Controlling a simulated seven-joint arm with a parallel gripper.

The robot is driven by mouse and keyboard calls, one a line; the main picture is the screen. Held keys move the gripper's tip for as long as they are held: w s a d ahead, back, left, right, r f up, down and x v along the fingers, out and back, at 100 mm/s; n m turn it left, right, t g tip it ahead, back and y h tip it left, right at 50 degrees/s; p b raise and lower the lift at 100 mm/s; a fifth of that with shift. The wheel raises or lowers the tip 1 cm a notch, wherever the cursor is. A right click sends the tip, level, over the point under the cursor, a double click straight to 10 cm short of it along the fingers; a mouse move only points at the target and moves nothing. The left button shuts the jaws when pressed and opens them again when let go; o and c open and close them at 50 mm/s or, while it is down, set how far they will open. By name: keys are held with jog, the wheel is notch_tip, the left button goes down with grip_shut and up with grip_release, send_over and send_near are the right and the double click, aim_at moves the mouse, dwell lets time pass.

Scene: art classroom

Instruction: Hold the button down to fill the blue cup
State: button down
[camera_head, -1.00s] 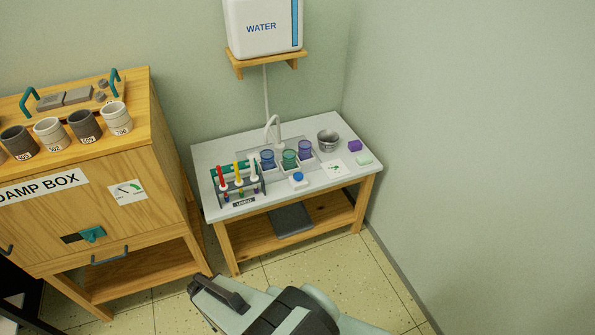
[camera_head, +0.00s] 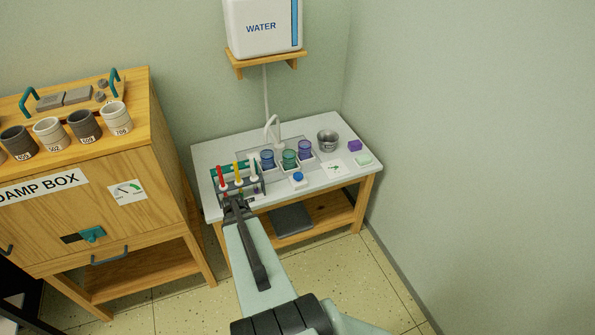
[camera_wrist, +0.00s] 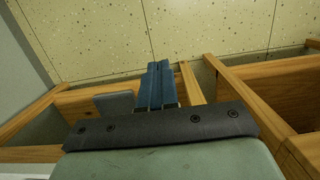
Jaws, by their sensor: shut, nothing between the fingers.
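The blue cup (camera_head: 267,158) stands on the white-topped table, the leftmost of three cups in a row by the white spout (camera_head: 272,125). The green cup (camera_head: 289,158) and purple cup (camera_head: 305,149) are to its right. A blue button (camera_head: 298,176) on a small white base sits in front of the cups. My gripper (camera_head: 236,203) is shut and empty at the table's front left, overlapping the brush rack in the picture, left of the button. In the wrist view its closed fingers (camera_wrist: 157,85) show with the floor and wooden framing behind; no cup or button is visible there.
The brush rack (camera_head: 238,183) with red, yellow and white-handled brushes stands at the table's left. A metal bucket (camera_head: 327,141), purple block (camera_head: 355,145) and green block (camera_head: 363,160) are at the right. A water tank (camera_head: 262,28) hangs above. The wooden damp box (camera_head: 100,210) stands left.

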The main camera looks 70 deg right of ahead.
jog(key=s+d+r+m+t+h, duration=0.1)
jog(key=d+r, duration=0.3)
jog(key=d, duration=0.3)
jog(key=s+d+r+m, duration=0.1)
jog(key=d+r, duration=0.2)
jog(key=d, duration=0.5)
notch_tip(320, 180, up, 17)
jog(key=m, duration=1.4)
send_over(298, 175)
jog(key=shift+a+m, duration=0.2)
jog(key=shift+m, duration=0.8)
jog(key=shift+f, duration=0.1)
notch_tip(298, 175, down, 14)
jog(key=shift+r, duration=0.1)
